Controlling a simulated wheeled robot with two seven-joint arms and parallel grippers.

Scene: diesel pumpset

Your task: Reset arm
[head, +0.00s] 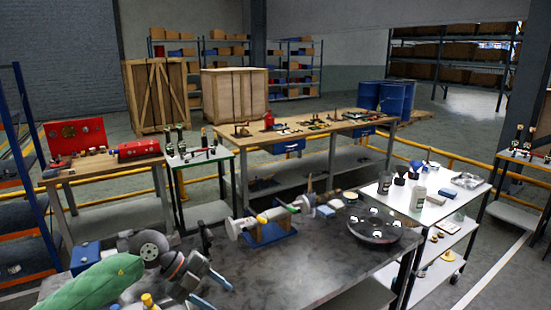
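Neither of my arms nor either gripper can be made out in the head view. The nearest surface is a dark metal workbench (290,275) at the bottom. On its left lie a long green object (92,284), a grey round-headed tool (148,246) and a grey and blue tool (185,270). In its middle is a white and blue machine part (268,228) with a shaft. On its right is a round dark tray (372,230) holding small shiny parts.
A white trolley (428,205) with bottles stands to the right. A wooden bench (300,130) with tools is behind, and a smaller bench with a red panel (76,137) is at left. Yellow rails (440,155), blue drums (392,97) and crates (235,96) stand farther back.

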